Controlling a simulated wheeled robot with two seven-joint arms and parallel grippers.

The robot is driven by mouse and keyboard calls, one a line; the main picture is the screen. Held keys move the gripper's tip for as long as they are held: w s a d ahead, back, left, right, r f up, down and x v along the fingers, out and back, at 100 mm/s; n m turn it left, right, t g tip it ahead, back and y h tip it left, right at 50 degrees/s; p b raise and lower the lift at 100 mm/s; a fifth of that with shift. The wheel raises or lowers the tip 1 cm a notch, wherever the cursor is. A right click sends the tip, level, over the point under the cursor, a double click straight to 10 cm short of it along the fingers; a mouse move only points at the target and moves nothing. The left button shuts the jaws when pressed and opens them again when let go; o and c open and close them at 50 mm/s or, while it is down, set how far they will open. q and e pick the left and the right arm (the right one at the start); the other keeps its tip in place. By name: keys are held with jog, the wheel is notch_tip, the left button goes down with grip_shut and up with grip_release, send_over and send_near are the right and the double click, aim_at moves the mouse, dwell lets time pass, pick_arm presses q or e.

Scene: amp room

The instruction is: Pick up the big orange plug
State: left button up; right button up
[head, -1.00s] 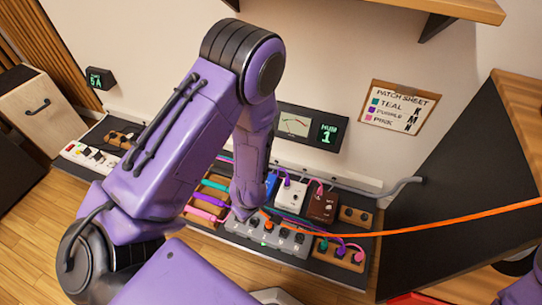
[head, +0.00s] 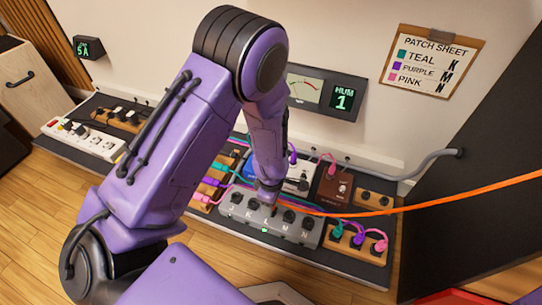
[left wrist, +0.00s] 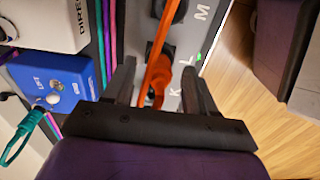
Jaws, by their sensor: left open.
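The big orange plug (left wrist: 159,82) shows in the left wrist view between my left gripper's fingers, with its orange cable (left wrist: 168,28) running up from it. It is at the grey box (left wrist: 183,38) marked with letters, near K and L. My left gripper (left wrist: 158,92) is open around the plug, and I see no clear contact. In the head view my left gripper (head: 268,198) is low over the grey box (head: 240,209) and largely hides the plug. The orange cable (head: 430,202) stretches off to the right. My right gripper is not in view.
A blue pedal (left wrist: 52,86) and a white pedal (left wrist: 45,22) stand close by. A brown pedal (head: 334,187) is behind the grey box. Teal, purple and pink plugs (head: 358,240) sit in a wooden block to its right. A power strip (head: 82,138) is at left.

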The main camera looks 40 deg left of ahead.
pick_arm(q)
jog(key=shift+f, duration=0.35)
grip_shut()
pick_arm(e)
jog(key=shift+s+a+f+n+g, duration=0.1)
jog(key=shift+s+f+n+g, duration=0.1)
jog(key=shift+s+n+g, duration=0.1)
pick_arm(q)
jog(key=shift+r, duration=0.15)
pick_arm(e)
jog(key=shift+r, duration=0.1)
pick_arm(q)
jog(key=r+p, duration=0.4)
jog(key=r, duration=0.1)
jog(key=shift+s+d, duration=0.15)
jog(key=shift+s, duration=0.1)
jog(key=s+d+r+p, duration=0.6)
jog(key=s+r+p, duration=0.1)
jog(key=s, duration=0.4)
jog(key=shift+s+d+r, duration=0.15)
jog(key=shift+s+r, duration=0.25)
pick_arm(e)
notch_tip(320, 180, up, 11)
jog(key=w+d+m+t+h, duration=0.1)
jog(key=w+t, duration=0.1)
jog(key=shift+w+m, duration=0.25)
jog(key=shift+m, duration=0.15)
